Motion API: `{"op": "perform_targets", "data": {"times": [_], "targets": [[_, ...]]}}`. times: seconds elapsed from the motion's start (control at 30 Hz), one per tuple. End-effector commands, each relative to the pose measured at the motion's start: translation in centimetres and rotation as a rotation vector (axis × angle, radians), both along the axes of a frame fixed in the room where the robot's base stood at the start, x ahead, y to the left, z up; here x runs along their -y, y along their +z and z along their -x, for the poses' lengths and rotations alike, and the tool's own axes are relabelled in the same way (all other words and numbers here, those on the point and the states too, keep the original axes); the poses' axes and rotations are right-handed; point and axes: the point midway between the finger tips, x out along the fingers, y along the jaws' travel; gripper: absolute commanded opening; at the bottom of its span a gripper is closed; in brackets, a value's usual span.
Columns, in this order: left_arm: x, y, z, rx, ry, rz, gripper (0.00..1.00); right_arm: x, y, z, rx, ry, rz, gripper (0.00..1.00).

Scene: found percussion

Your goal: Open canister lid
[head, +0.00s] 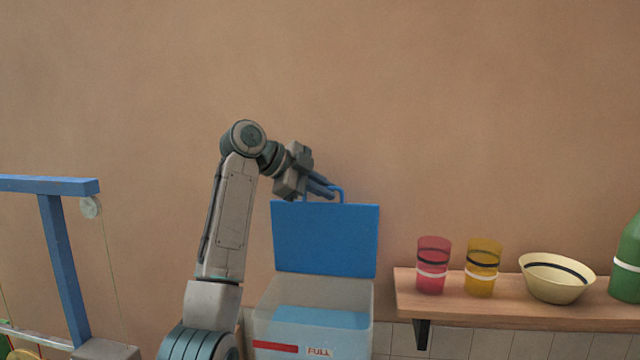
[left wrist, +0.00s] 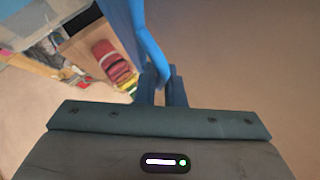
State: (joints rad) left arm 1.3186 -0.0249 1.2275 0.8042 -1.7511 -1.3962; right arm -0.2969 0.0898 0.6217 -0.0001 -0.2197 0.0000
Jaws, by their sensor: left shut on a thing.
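The canister (head: 308,310) is a translucent box with a red stripe, a "FULL" label and blue contents, low in the middle of the head view. Its blue lid (head: 325,240) stands upright at the back of the box, so the top is open. My left gripper (head: 326,191) is shut on the loop handle (head: 338,189) at the lid's upper edge. In the left wrist view, the left gripper (left wrist: 160,85) has its fingers at the blue handle (left wrist: 152,50). My right gripper is in neither view.
A wooden shelf (head: 500,300) to the right holds a red cup (head: 433,265), a yellow cup (head: 482,267), a cream bowl (head: 555,278) and a green bottle (head: 627,262). A blue frame (head: 62,260) stands at left. The wall above is bare.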

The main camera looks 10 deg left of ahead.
Motion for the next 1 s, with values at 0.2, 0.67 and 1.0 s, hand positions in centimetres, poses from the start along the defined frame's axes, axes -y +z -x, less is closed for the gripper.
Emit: {"op": "perform_targets", "data": {"times": [0.2,0.67,1.0], "targets": [[0.0,-0.3,-0.1,-0.051,0.002,-0.004,0.00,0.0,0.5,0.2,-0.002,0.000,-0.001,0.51],[0.0,-0.4,-0.1,-0.059,0.001,-0.003,0.13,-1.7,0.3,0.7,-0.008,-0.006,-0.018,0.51],[0.0,-0.6,-0.1,-0.061,0.001,-0.005,0.30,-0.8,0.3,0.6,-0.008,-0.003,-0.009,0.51]]}}
